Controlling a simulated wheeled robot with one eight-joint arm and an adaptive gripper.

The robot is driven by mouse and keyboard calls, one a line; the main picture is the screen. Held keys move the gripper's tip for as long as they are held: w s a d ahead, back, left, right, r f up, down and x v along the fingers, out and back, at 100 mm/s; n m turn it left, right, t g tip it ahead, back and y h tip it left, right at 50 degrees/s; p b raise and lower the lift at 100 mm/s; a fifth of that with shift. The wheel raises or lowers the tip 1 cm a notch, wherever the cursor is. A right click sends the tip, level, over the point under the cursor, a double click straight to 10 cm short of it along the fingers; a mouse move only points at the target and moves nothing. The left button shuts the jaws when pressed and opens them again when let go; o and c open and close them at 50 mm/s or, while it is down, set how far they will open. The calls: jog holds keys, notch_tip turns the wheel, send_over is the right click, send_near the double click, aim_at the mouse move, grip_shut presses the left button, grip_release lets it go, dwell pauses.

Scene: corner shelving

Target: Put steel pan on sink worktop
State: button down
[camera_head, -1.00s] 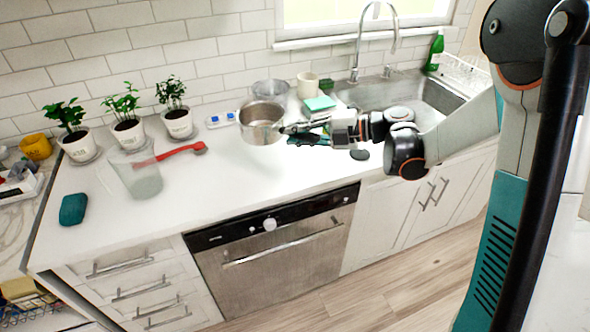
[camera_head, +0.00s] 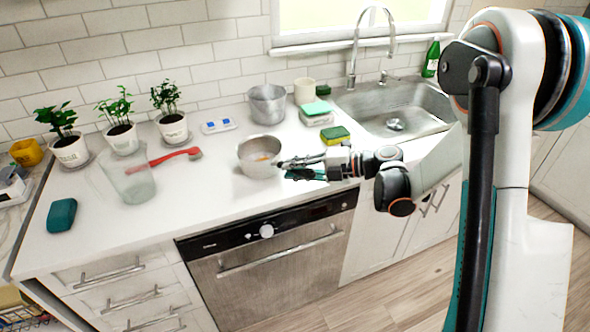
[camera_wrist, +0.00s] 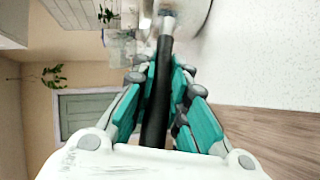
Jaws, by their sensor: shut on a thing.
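The steel pan (camera_head: 260,157) is at the left end of my gripper (camera_head: 287,167), low over the white worktop (camera_head: 215,205) in front of the sink side. My gripper is shut on the pan's black handle, which runs between the teal fingers (camera_wrist: 160,98) in the wrist view. Only a part of the pan (camera_wrist: 188,18) shows at the top there. I cannot tell whether the pan's base touches the worktop. The sink basin (camera_head: 400,105) is at the right.
A second steel pot (camera_head: 267,104) stands behind the pan. Sponges (camera_head: 335,135), a cup (camera_head: 305,90) and stacked boxes (camera_head: 316,115) stand near the sink. A red brush (camera_head: 175,156), a clear container (camera_head: 130,180) and potted plants (camera_head: 122,138) are left.

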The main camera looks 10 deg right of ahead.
jog(key=c, duration=2)
grip_release()
jog(key=shift+f, duration=0.1)
jog(key=o, duration=0.4)
jog(key=shift+o, duration=0.2)
jog(key=shift+r, duration=0.2)
jog(key=p+v, duration=0.3)
jog(key=v, duration=0.9)
jog(key=shift+w+f, duration=0.1)
